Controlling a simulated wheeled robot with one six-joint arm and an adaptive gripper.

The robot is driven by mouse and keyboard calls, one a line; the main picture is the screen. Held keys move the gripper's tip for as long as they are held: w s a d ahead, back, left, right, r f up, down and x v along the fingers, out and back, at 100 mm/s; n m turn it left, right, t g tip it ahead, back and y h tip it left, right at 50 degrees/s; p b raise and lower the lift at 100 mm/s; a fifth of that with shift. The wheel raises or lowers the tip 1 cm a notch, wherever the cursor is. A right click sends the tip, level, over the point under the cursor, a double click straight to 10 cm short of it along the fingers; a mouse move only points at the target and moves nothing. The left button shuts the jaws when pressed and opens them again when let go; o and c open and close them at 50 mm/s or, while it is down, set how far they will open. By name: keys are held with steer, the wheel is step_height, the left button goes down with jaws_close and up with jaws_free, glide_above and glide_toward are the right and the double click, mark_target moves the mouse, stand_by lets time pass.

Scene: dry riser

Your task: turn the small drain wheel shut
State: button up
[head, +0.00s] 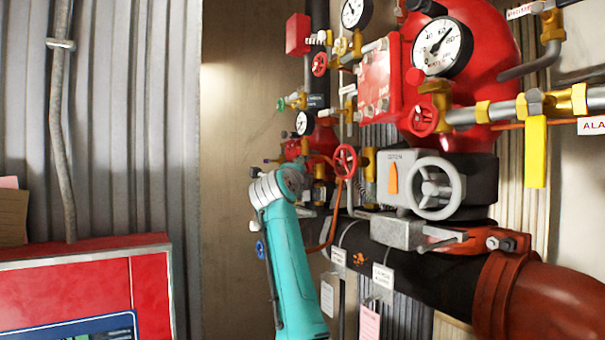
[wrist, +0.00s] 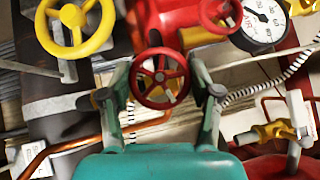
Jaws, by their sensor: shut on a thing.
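A small red spoked wheel (wrist: 148,88) is in the middle of the wrist view. My gripper (wrist: 162,76) has one finger on each side of it, shut on its rim. A copper-coloured pipe passes behind the wheel. In the head view my teal arm reaches up to the pipework, and its grey wrist is at the left of the valves. The fingertips are hidden there, so I cannot tell the held wheel for certain in that view. A red handwheel (head: 345,161) shows just right of my wrist. No label reads clearly on the held wheel.
A yellow handwheel (wrist: 75,28) and a pressure gauge (wrist: 264,22) are near the held wheel. A grey handwheel (head: 438,188) and a yellow lever (head: 535,152) stand to the right. A red cabinet (head: 150,290) is at lower left. Bare wall (head: 228,120) lies left of the valves.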

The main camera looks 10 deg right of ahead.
steer(key=o, duration=1.1)
steer(key=shift+o, duration=0.2)
steer(key=v, duration=1.2)
